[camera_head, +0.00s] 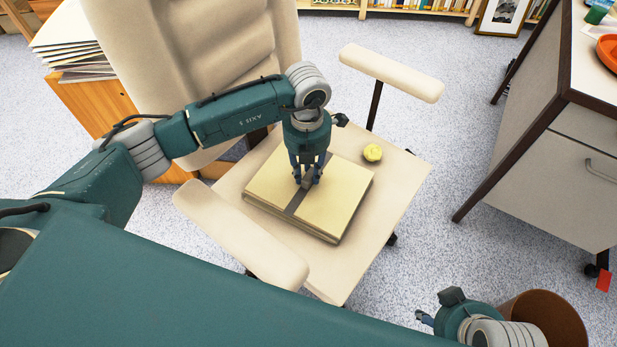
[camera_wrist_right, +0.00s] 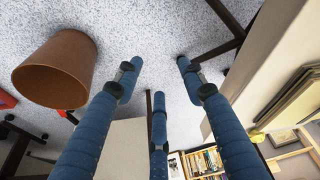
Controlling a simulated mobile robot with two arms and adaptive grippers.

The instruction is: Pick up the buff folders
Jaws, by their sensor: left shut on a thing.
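The buff folders (camera_head: 333,203) lie as a flat square stack on the seat of the cream chair, with a dark strap (camera_head: 297,203) across the middle. My left gripper (camera_head: 307,181) points down from above and is shut on the stack at its strap. The fingers hide part of the strap, and no clear gap shows between the stack and the seat. My right gripper (camera_head: 425,318) is at the lower right, away from the chair. In the right wrist view its fingers (camera_wrist_right: 158,78) are spread, with nothing between them.
The cream chair (camera_head: 398,207) has a tall back and two armrests, one (camera_head: 391,72) beyond the stack and one (camera_head: 240,232) nearer. A yellow ball-like thing (camera_head: 373,153) sits beside the folders. A brown bin (camera_head: 545,318) stands near my right gripper. A desk (camera_head: 560,130) is at right.

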